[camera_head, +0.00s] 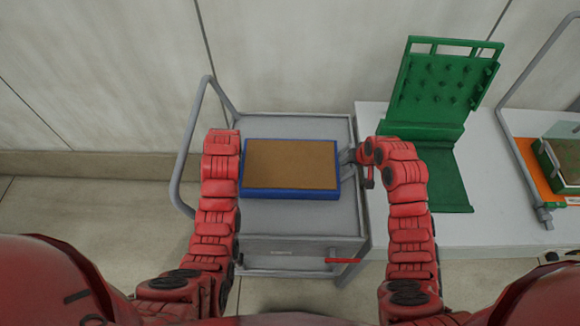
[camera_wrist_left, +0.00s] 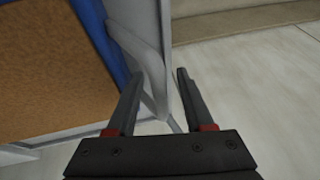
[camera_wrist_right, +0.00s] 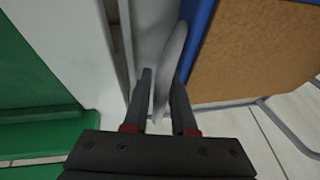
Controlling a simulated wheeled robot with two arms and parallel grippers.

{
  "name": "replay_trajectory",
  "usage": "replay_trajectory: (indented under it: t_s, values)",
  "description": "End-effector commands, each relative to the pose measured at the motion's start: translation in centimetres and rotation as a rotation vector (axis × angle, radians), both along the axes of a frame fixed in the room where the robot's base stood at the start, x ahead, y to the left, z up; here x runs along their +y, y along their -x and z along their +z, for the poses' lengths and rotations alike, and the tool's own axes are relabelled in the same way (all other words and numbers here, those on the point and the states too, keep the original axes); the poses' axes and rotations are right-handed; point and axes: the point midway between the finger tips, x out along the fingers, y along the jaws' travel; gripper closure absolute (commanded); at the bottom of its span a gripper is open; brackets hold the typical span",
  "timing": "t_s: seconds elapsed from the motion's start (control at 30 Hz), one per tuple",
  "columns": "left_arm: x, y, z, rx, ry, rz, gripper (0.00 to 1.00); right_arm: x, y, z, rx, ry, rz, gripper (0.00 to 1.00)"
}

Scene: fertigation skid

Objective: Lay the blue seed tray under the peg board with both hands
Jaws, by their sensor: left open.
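The blue seed tray (camera_head: 290,194), filled with a flat brown surface, lies level on the grey cart. It also shows in the left wrist view (camera_wrist_left: 92,32) and the right wrist view (camera_wrist_right: 200,25). My right gripper (camera_head: 348,157) is at the tray's right side. In the right wrist view its fingers (camera_wrist_right: 161,88) are close together on a grey curved handle beside the blue rim. My left gripper (camera_wrist_left: 160,85) is open beside the tray's left rim, with a grey handle between its fingers; the left arm hides it in the head view. The green peg board (camera_head: 440,85) stands upright on the white table.
The grey cart (camera_head: 290,125) has a tubular push handle (camera_head: 180,165) on its left. The white table (camera_head: 490,215) adjoins it. The peg board's green base (camera_head: 440,185) looks bare. An orange board with a soil-filled box (camera_head: 562,160) sits at the far right.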

Motion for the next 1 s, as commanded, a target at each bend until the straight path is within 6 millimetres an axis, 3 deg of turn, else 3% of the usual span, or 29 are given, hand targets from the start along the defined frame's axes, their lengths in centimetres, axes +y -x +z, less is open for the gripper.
replay_trajectory:
  t_s: [0.4, 0.43, 0.57, 0.7, 1.0]
  values:
    - [0.16, -0.21, -0.75, 0.003, 0.000, 0.001, 0.48, 0.12, -0.30, -0.67, -0.002, 0.001, -0.001, 0.75]
    - [0.16, -0.21, -0.74, 0.003, 0.000, 0.001, 0.50, 0.12, -0.30, -0.67, -0.002, 0.001, -0.001, 0.77]
    - [0.15, -0.21, -0.73, 0.002, 0.000, -0.001, 0.73, 0.12, -0.29, -0.67, -0.002, 0.001, -0.001, 1.00]
    - [0.15, -0.22, -0.73, 0.002, 0.000, -0.001, 0.98, 0.11, -0.28, -0.67, -0.001, 0.001, -0.001, 1.00]
    - [0.15, -0.21, -0.72, 0.002, 0.000, -0.001, 1.00, 0.11, -0.27, -0.67, -0.001, 0.001, -0.001, 1.00]
